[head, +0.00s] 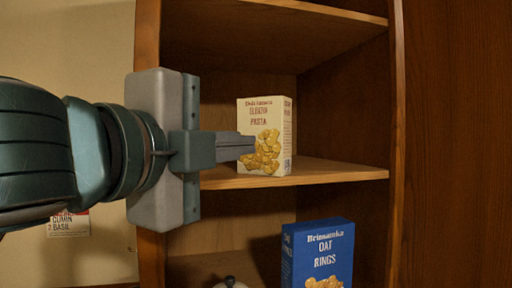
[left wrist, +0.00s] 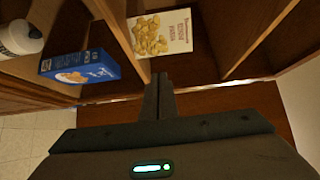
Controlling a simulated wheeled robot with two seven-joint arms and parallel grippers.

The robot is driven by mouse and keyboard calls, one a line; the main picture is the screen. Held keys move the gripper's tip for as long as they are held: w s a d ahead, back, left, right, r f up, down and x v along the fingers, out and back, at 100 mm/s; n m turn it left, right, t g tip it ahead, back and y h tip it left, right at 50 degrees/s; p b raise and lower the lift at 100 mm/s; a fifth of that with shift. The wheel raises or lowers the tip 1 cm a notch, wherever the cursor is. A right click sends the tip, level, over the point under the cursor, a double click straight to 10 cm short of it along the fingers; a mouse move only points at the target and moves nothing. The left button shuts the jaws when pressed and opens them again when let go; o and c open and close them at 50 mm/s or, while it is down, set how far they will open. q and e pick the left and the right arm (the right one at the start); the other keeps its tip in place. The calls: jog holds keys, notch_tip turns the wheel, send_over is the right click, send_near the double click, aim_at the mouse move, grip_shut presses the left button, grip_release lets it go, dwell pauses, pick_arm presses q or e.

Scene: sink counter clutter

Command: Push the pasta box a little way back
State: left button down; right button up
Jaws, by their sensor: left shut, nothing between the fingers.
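The pasta box (head: 264,136) is cream with a picture of yellow pasta on its front. It stands upright on the middle shelf (head: 330,171) of a wooden cabinet, near the shelf's front. It also shows in the left wrist view (left wrist: 161,34). My left gripper (head: 252,141) is shut and empty. In the head view its fingertips overlap the left side of the box's front; I cannot tell for sure whether they touch. In the left wrist view the fingertips (left wrist: 161,76) point toward the box's lower part. My right gripper is not in view.
A blue oat rings box (head: 318,255) stands on the shelf below, beside a partly seen white container (head: 230,284). Cabinet side walls (head: 397,130) flank the shelf. Shelf room to the right of the pasta box is clear. A label reading cumin and basil (head: 68,224) is at left.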

pick_arm(q)
jog(key=p, duration=0.7)
send_near(261, 142)
jog(key=w+d, duration=0.2)
jog(key=d, duration=0.1)
jog(key=w+d, duration=0.1)
jog(key=d, duration=0.1)
jog(key=shift+w+d+r, duration=0.1)
jog(key=shift+d+r, duration=0.05)
jog(key=shift+d, duration=0.1)
jog(key=shift+w+a, duration=0.4)
jog(key=shift+w, duration=0.2)
jog(key=shift+d, duration=0.15)
jog(key=shift+w+a+f, duration=0.1)
jog(key=shift+w+a, duration=0.15)
jog(key=shift+w, duration=0.3)
jog(key=shift+w+a+f, duration=0.1)
jog(key=shift+w+a, duration=0.1)
jog(key=shift+w, duration=0.4)
jog(key=shift+w+a, duration=0.1)
jog(key=shift+w, duration=0.25)
